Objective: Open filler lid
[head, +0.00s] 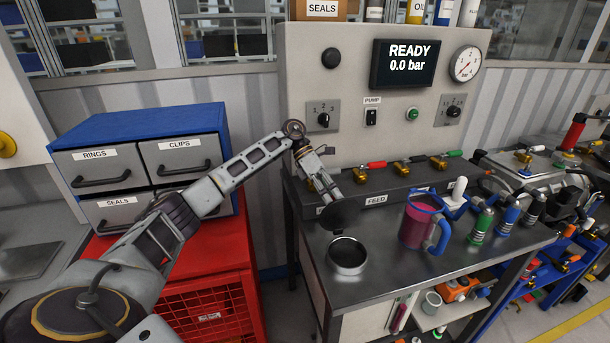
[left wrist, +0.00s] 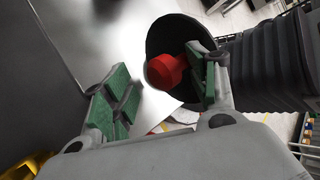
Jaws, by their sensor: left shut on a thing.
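A dark round lid (head: 338,216) is at the front left of the steel bench, just behind and above a round open-topped metal ring (head: 348,256). My left gripper (head: 323,190) reaches down to the lid from above. In the left wrist view the dark lid (left wrist: 160,38) carries a red knob (left wrist: 168,71). The green-padded fingers of my left gripper (left wrist: 160,88) are on either side, with the knob beside the right finger. The gripper is shut on the knob, though the contact is partly hidden. I cannot tell whether the lid is hinged. My right gripper is not in view.
A purple jug (head: 416,226) with a blue handle stands right of the ring, with a green can (head: 481,226) and other bottles beyond. A valve manifold labelled FEED (head: 385,192) runs behind. A blue drawer cabinet (head: 140,128) on a red crate (head: 215,290) stands left.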

